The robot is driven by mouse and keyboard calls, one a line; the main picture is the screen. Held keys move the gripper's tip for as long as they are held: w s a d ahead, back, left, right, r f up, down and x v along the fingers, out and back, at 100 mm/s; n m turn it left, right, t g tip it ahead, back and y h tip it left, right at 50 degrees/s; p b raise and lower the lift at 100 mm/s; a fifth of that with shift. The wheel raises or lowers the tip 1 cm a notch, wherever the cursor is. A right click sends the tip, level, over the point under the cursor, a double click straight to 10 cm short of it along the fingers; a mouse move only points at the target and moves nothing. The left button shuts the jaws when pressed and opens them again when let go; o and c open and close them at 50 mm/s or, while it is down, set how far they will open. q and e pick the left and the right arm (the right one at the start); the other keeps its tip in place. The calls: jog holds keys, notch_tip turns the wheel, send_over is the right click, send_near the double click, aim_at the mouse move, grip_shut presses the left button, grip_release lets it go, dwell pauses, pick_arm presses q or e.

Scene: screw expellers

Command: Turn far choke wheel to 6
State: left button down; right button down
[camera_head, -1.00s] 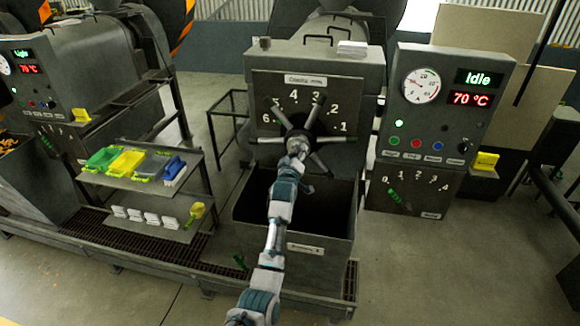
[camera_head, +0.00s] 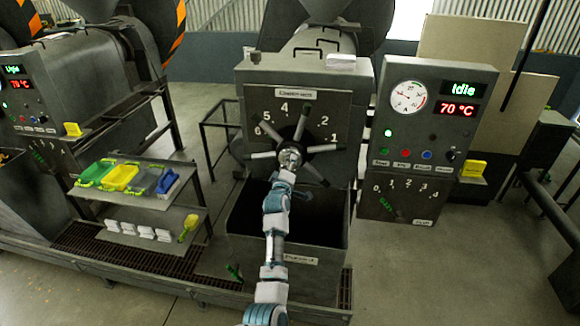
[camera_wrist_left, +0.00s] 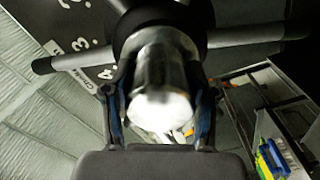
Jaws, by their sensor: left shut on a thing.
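The choke wheel (camera_head: 267,155) is a dark hub with several grey spokes, on the front plate (camera_head: 262,100) of the middle machine. The plate carries an arc of numbers, with 6 at the left and 1 at the right. One spoke points up and right over the place of the 3; another points up and left near 5 and 6. My left gripper (camera_head: 289,158) is at the wheel's centre. In the left wrist view its fingers (camera_wrist_left: 160,120) flank the bright metal hub end (camera_wrist_left: 160,85) and are shut on it. My right gripper is not in view.
A control panel (camera_head: 480,72) reading Idle and 70 °C stands to the right. A shelf rack (camera_head: 150,200) with green, yellow and blue items is at left. An open dark bin (camera_head: 285,250) sits under the wheel. Another machine (camera_head: 65,90) stands far left.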

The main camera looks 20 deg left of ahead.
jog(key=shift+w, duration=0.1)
pick_arm(q)
jog(key=shift+c, duration=2.2)
grip_release()
jog(key=shift+f, duration=0.1)
jog(key=shift+o, duration=0.5)
jog(key=shift+a, duration=0.1)
jog(key=v, duration=1.2)
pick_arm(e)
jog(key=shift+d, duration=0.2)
pick_arm(q)
jog(key=shift+a+f, duration=0.1)
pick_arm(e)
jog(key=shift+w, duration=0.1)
